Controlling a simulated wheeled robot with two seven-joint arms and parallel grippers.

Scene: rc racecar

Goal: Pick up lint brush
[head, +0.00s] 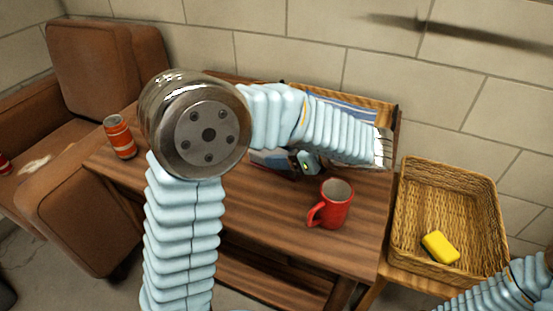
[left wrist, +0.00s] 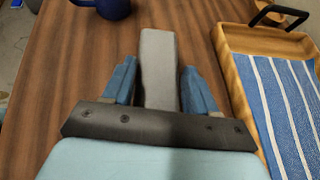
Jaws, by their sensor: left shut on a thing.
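A grey, bar-shaped thing, which I take as the lint brush (left wrist: 160,50), sits between the two blue fingers of my left gripper (left wrist: 159,70) in the left wrist view. The fingers are shut on it, and it points away from the wrist above the wooden table. In the head view my left gripper (head: 288,161) shows partly under my forearm, pointing left. The brush there is mostly hidden by my arm. I cannot tell whether it touches the table. My right gripper is out of view; only part of my right arm shows at the lower right.
A wooden tray with blue and white stripes (left wrist: 236,75) lies beside the gripper. A red mug (head: 334,201) stands near the table's front; a blue mug (left wrist: 114,7) shows in the wrist view. An orange can (head: 120,137) stands left. A wicker basket (head: 408,217) holds a yellow sponge (head: 440,246).

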